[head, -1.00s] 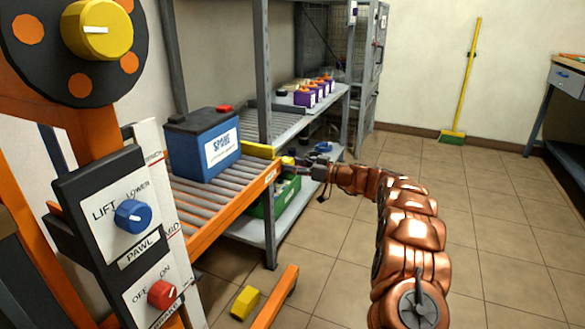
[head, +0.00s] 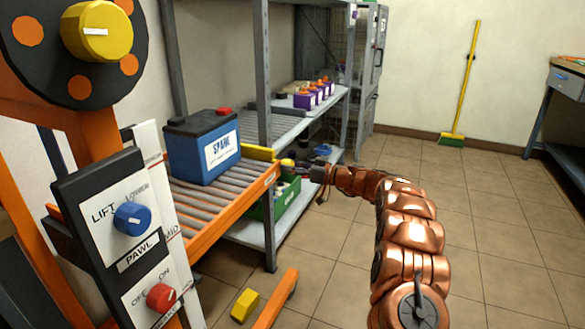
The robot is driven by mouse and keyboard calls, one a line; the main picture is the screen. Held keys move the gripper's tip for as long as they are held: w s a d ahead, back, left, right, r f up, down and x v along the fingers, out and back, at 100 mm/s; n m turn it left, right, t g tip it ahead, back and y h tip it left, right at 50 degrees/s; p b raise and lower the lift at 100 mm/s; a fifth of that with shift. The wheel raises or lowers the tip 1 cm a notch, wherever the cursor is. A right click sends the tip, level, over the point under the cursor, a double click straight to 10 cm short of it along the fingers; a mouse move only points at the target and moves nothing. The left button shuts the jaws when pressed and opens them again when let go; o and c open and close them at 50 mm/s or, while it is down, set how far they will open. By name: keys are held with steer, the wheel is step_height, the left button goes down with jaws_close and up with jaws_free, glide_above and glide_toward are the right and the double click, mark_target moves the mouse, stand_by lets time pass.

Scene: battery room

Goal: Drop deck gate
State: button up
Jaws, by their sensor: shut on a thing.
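The deck gate (head: 259,153) is a yellow bar standing across the far end of the orange roller deck (head: 232,210). A small yellow handle (head: 287,162) shows just right of the bar. My gripper (head: 295,163) is at this handle, shut on it, reaching in from the right. The fingers are small and partly dark in the view, so the exact grip is hard to see. A blue battery (head: 203,148) with a dark top and a red terminal cap stands upright on the rollers, a little on the near side of the gate.
Beyond the gate is a grey shelf (head: 290,120) with purple batteries (head: 305,99). A green crate (head: 285,200) sits on the lower shelf. The control panel (head: 120,230) stands close at left.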

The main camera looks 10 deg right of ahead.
steer(key=shift+a, duration=0.1)
steer(key=m+p, duration=0.1)
steer(key=m, duration=0.2)
steer(key=shift+r, duration=0.15)
steer(key=m+p, duration=0.1)
steer(key=m, duration=0.1)
steer(key=shift+m, duration=0.3)
steer(key=m+p, duration=0.2)
steer(key=m, duration=0.1)
steer(key=shift+m, duration=0.3)
steer(key=m+p, duration=0.2)
steer(key=m, duration=0.2)
steer(key=shift+a+m, duration=0.1)
steer(key=shift+m, duration=0.2)
steer(key=shift+m+p, duration=1.05)
steer(key=shift+m, duration=0.85)
steer(key=shift+f+m, duration=0.2)
steer(key=shift+m, duration=0.1)
steer(key=o, duration=1.1)
steer(key=shift+o, duration=0.2)
